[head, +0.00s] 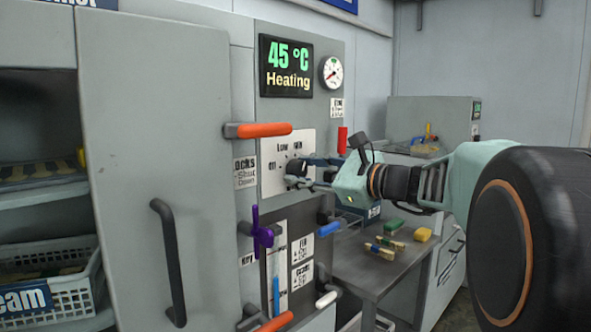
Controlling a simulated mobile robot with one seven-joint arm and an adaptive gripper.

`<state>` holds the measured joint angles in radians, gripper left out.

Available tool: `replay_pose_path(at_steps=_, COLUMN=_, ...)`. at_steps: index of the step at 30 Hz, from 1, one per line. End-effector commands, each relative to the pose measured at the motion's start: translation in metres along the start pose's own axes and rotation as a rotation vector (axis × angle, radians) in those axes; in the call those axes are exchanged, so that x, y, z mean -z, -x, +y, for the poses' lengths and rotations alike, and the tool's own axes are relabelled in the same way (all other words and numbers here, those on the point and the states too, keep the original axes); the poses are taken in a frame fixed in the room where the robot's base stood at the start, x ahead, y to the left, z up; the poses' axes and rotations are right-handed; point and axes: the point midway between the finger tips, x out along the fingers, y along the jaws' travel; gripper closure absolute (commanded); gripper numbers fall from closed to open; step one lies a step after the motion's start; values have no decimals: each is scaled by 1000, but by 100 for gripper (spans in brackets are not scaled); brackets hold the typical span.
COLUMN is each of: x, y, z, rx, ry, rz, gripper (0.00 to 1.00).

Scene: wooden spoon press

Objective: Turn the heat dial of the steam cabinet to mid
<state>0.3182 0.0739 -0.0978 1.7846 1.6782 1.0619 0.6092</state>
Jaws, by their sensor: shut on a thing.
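The steam cabinet (245,75) stands left of centre. Its white dial plate (271,185) carries small marks, with "Low" legible at the top and another label to its right partly unclear. The dark heat dial (293,168) sits on this plate. My gripper (300,173) reaches in from the right, with its fingers closed around the dial. The fingers cover much of the dial, so I cannot tell which mark it points to. The display (286,66) above reads "45 °C Heating" in green and yellow.
An orange-handled lever (262,130) juts out above left of the dial. Below are a purple handle (262,236) and a blue-handled lever (327,229). A round gauge (331,72) is by the display. A grey table (372,274) with small blocks stands below my arm.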

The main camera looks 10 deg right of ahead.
Motion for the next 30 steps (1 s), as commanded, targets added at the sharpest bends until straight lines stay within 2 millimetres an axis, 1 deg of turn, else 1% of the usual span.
replay_pose_path(at_steps=8, x=-1, y=0, z=-1, rx=2, ry=1, rz=-2, gripper=90)
replay_pose_path(at_steps=9, x=-1, y=0, z=-1, rx=2, ry=1, rz=-2, gripper=62)
replay_pose_path(at_steps=13, x=-1, y=0, z=-1, rx=1, ry=1, rz=-1, gripper=48)
replay_pose_path(at_steps=20, x=0, y=0, z=0, rx=1, ry=1, rz=-1, gripper=48)
replay_pose_path(at_steps=23, x=0, y=4, z=-1, rx=1, ry=2, rz=0, gripper=48)
replay_pose_path(at_steps=26, x=0, y=15, z=-1, rx=2, ry=2, rz=1, gripper=48)
replay_pose_path(at_steps=30, x=0, y=43, z=-2, rx=4, ry=2, rz=1, gripper=48)
